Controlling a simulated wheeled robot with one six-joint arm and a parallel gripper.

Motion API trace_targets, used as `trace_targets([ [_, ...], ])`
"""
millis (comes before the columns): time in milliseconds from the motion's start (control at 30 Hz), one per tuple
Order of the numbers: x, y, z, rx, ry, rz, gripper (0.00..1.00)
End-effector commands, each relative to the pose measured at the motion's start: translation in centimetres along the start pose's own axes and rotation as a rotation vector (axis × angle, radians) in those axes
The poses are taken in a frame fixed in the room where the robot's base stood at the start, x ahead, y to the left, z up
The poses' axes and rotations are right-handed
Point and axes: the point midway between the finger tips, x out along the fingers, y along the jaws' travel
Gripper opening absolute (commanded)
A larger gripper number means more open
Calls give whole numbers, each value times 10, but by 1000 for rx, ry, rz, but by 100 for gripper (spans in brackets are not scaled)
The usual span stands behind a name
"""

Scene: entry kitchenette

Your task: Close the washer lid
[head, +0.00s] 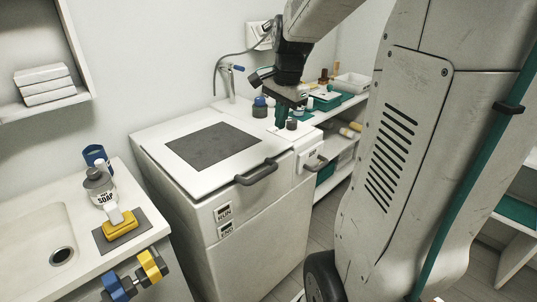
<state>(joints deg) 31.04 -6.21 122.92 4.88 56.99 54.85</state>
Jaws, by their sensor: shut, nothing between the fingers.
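The white washer (258,235) stands in the middle of the head view. Its lid (180,158), with a dark grey square panel, lies flat or nearly flat over the top; I cannot tell whether a thin gap is left at its edge. A dark handle (257,173) is at the lid's front edge. My gripper (281,126) is shut and empty, pointing down over the right part of the washer, to the right of the lid's panel. Whether its fingertips touch the surface is unclear.
A counter on the left holds a sink (45,235), a soap bottle (99,186) and a yellow sponge (119,226). A blue-capped jar (260,108) and a tap (229,80) are behind my gripper. Shelves (345,112) with small items stand at the right.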

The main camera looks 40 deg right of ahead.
Motion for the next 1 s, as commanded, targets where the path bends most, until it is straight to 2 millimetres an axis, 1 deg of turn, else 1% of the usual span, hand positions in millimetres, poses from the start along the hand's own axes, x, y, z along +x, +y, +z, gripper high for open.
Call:
trace_targets([
  [300, 67, 2, 1, -3, -4, 7, 0],
  [500, 104, 2, 2, -4, -3, 5, 0],
  [600, 116, 1, 1, -5, -3, 4, 0],
  [700, 123, 1, 1, -5, -1, 2, 0],
  [833, 128, 1, 1, -5, -1, 2, 0],
  [1000, 128, 1, 1, -5, -1, 2, 0],
])
